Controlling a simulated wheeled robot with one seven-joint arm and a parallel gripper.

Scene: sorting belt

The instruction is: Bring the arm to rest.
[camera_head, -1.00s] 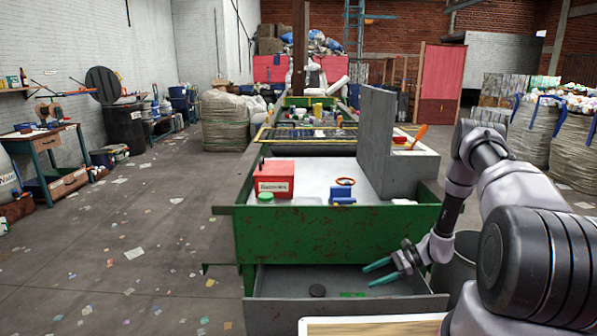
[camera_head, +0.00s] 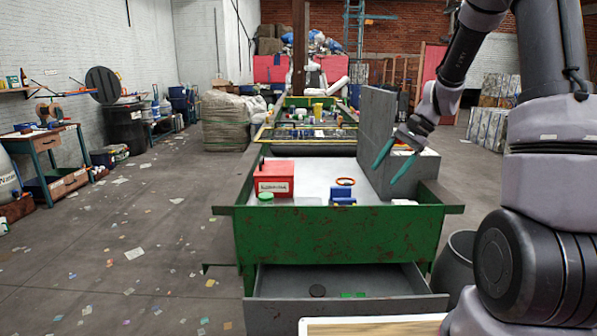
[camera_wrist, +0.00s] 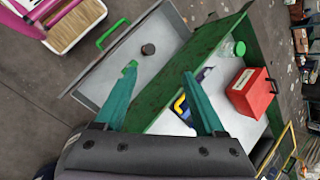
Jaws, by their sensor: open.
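My gripper (camera_head: 392,161) is open and empty, with two teal fingers spread apart. In the head view it hangs in front of the grey block at the right end of the green bench, above the bench top. In the wrist view my gripper (camera_wrist: 165,88) points toward the open grey drawer and the green bench, with nothing between the fingers. My arm is raised and bent at the right of the head view.
The green bench (camera_head: 330,232) carries a red box (camera_head: 275,178), a blue item (camera_head: 342,195) and a grey block (camera_head: 377,135). Its open drawer (camera_head: 280,283) holds a dark round piece (camera_head: 317,291). A grey bin (camera_head: 457,262) stands right. The left floor is littered.

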